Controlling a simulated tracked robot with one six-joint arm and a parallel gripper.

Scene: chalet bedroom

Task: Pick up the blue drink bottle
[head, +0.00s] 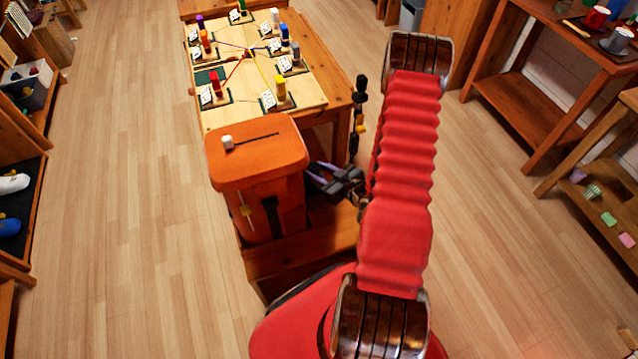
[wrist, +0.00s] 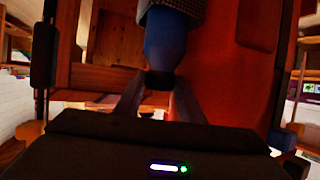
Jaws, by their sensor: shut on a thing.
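The blue drink bottle (wrist: 165,45) shows in the wrist view, with a dark cap end (wrist: 160,82) toward me and a grey patterned part at its far end. My gripper (wrist: 159,98) has a finger on each side of the dark end and is shut on the bottle. In the head view my gripper (head: 322,178) is low beside the orange-lidded box, on its right side. I cannot make out the bottle there. I cannot tell whether the bottle still touches a surface.
The orange box (head: 257,150) stands close left of my gripper, on a wooden stand (head: 300,262). Behind it is a low wooden table (head: 318,70) with a board of coloured pegs and cards. Shelves line both sides. The floor (head: 120,200) at left is clear.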

